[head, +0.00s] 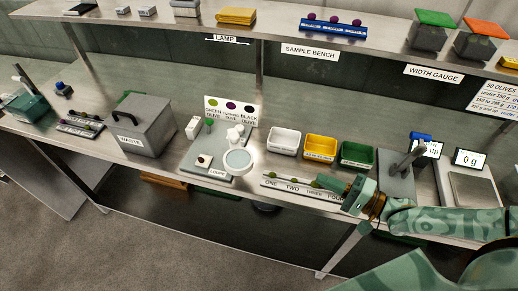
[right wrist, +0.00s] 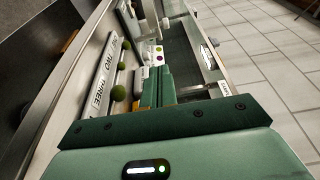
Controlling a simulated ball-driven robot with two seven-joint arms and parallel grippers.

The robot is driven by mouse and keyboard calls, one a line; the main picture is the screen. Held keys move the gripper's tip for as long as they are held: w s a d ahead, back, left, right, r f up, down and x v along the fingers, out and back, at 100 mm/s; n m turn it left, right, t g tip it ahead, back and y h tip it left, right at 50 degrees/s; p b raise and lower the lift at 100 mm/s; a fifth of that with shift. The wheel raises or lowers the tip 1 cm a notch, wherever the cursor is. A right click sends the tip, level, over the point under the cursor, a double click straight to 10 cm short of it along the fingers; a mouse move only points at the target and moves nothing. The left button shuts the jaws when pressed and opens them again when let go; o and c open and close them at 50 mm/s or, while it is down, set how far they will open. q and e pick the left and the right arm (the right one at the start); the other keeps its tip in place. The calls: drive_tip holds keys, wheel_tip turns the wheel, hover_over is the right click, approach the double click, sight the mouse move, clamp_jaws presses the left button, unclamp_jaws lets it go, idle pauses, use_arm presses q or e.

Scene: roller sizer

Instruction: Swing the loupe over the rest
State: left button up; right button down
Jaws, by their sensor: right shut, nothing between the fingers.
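The loupe (head: 238,161), a round pale lens in a white ring, stands out at the front right of a grey plate labelled LOUPE, on a white jointed arm. A small pale block with a dark spot (head: 204,160) sits on that plate, left of the lens; it may be the rest. The lens is beside it, not over it. My right gripper (head: 322,182) is shut and empty, over the numbered strip (head: 264,184), right of the loupe and apart from it. Its fingers show closed together in the right wrist view (right wrist: 158,78). My left gripper is out of view.
Green olives (right wrist: 118,93) lie on the strip beside my right fingers. White, yellow and green trays (head: 284,141) stand behind the strip. A sign with coloured dots stands behind the loupe. A grey waste bin (head: 143,127) is to its left. A shelf runs above.

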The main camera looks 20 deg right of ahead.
drive_tip(key=b, duration=0.1)
approach(236, 147)
drive_tip(key=w, duration=0.4)
drive_tip(key=shift+w+a, duration=0.35)
drive_tip(key=shift+a, duration=0.05)
